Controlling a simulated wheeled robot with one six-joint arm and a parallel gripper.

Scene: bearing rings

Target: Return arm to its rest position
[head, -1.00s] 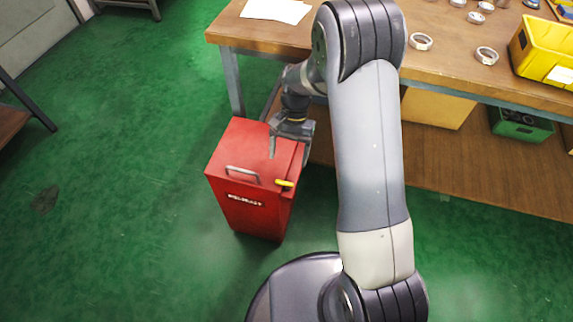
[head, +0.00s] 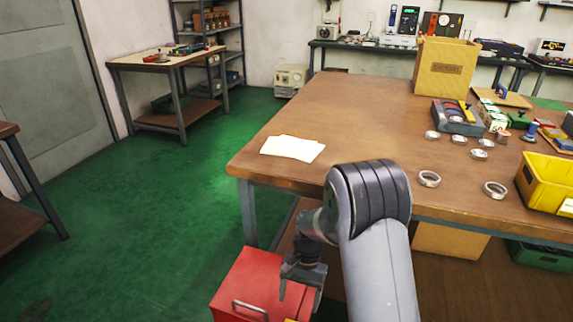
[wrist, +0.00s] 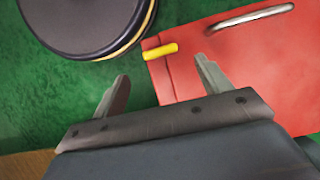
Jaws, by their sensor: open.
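My gripper (head: 301,287) hangs over the red box (head: 248,282) beside the table's near left corner. In the wrist view my gripper (wrist: 160,95) shows two fingers spread wide with nothing between them. The red box also shows in the wrist view (wrist: 240,75), with a grey handle and a yellow latch (wrist: 160,52) on it. My arm is bent at the elbow in front of the table's near edge.
The wooden table (head: 330,115) holds white paper (head: 292,148), several metal rings (head: 429,179), a cardboard box (head: 444,68) and a yellow bin (head: 548,183). A workbench (head: 165,58) stands at the back left.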

